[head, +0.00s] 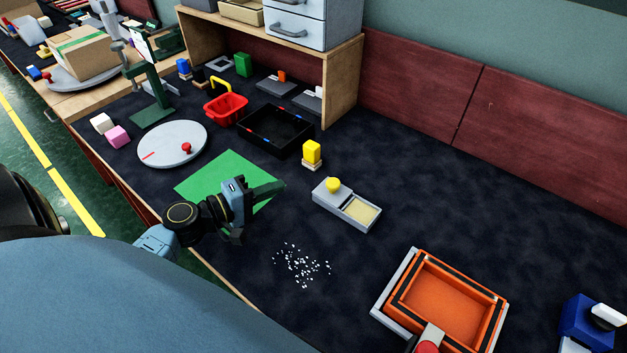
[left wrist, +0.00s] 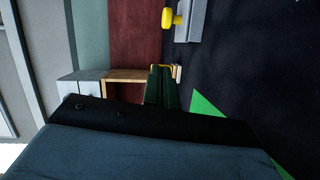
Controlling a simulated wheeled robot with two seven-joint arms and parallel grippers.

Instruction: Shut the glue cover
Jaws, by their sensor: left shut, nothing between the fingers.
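The glue box (head: 347,205) is a small grey box on the dark bench mat, right of my left gripper. Its grey cover with a yellow knob (head: 333,185) lies over the left part, and a pale yellow glue area (head: 361,210) shows uncovered at the right. The yellow knob also shows at the top of the left wrist view (left wrist: 172,19). My left gripper (head: 281,186) is shut and empty over the green sheet, apart from the box; its dark green fingers show in the left wrist view (left wrist: 161,88). My right gripper is not in view.
White bits (head: 302,266) lie scattered in front of the glue box. An orange tray (head: 446,300) stands at lower right. The mat right of the box is clear.

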